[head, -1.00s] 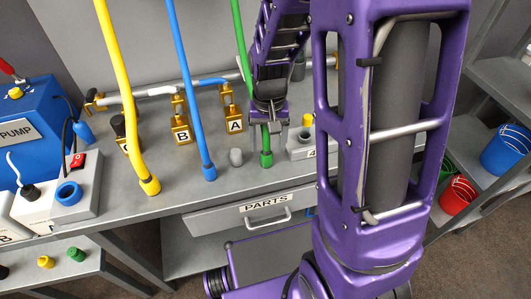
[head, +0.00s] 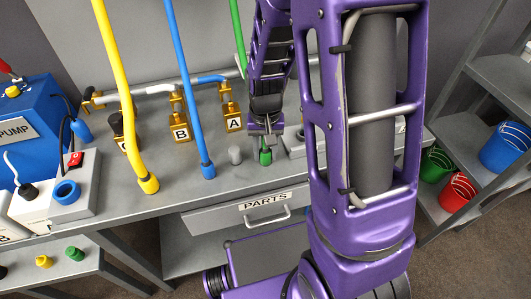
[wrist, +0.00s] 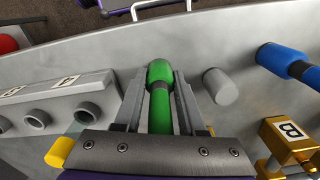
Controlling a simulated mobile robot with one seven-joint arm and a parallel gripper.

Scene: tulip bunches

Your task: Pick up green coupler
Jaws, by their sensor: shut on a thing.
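The green coupler (head: 265,156) is the thick end piece of the green hose (head: 238,35), at the bench's front part. My gripper (head: 266,142) is right above it, pointing down. In the wrist view the green coupler (wrist: 160,72) shows between the two fingers of my gripper (wrist: 159,82), which are shut on it or on the hose just by it. The hose runs back between the fingers. Whether the coupler touches the bench is hard to tell.
A grey peg (head: 235,155) stands close left of the coupler. The blue hose (head: 190,90) and yellow hose (head: 120,90) end further left. A grey block with holes (wrist: 60,105) is on the other side. Brass fittings (head: 180,125) stand behind.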

